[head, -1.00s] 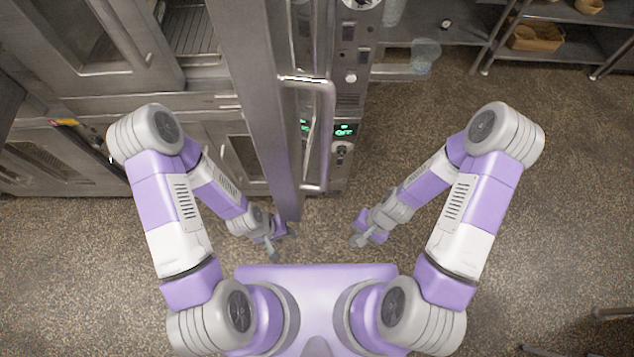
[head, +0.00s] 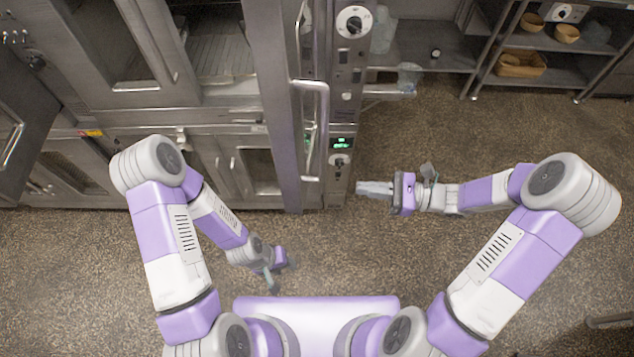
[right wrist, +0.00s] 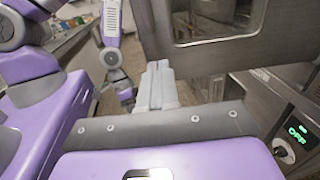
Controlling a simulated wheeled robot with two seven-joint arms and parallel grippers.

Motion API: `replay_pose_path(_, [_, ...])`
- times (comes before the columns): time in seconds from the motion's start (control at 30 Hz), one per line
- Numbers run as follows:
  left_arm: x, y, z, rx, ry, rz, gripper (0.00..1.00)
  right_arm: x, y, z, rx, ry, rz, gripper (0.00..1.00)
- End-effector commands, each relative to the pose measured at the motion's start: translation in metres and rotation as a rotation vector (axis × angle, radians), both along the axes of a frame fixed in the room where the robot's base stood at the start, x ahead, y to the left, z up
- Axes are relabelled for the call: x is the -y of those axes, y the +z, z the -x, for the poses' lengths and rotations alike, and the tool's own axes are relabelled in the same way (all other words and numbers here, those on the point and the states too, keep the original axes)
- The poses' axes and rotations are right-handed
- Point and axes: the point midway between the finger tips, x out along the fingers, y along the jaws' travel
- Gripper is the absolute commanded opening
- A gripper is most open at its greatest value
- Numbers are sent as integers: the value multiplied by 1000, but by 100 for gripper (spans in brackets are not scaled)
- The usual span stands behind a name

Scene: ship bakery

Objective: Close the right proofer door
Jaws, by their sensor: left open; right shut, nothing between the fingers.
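The right proofer door (head: 272,75) stands open, seen nearly edge-on in the head view, jutting out from the steel front toward me. Its bar handle (head: 326,125) is on the door's right side. In the right wrist view the door (right wrist: 220,57) fills the upper middle, with its window partly showing. My right gripper (head: 364,188) is shut and empty, to the right of the door's lower end, pointing left toward it. Its closed fingers show in the right wrist view (right wrist: 158,85). My left gripper (head: 277,272) is open and empty, low in front of my base, left of the door's end.
A control panel (head: 341,143) with a green display is right of the door. Steel shelving (head: 440,60) with bowls and a basket (head: 521,64) stands at the back right. Other oven doors (head: 110,50) are at the left. The speckled floor (head: 480,130) at right is clear.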

Motion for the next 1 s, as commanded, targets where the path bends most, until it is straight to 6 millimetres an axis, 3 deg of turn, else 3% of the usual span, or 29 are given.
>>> replay_pose_path(0.3, [0,5,0,0,0,0,43,-69,0,-9,-2,8,0,0])
replay_pose_path(0.5, [0,8,0,0,0,0,43,-103,0,-15,-2,6,2,0])
replay_pose_path(0.7, [0,9,0,0,0,0,43,-119,0,-18,-1,4,2,0])
replay_pose_path(1.0, [0,9,0,0,0,0,43,-121,-1,-19,0,2,3,0])
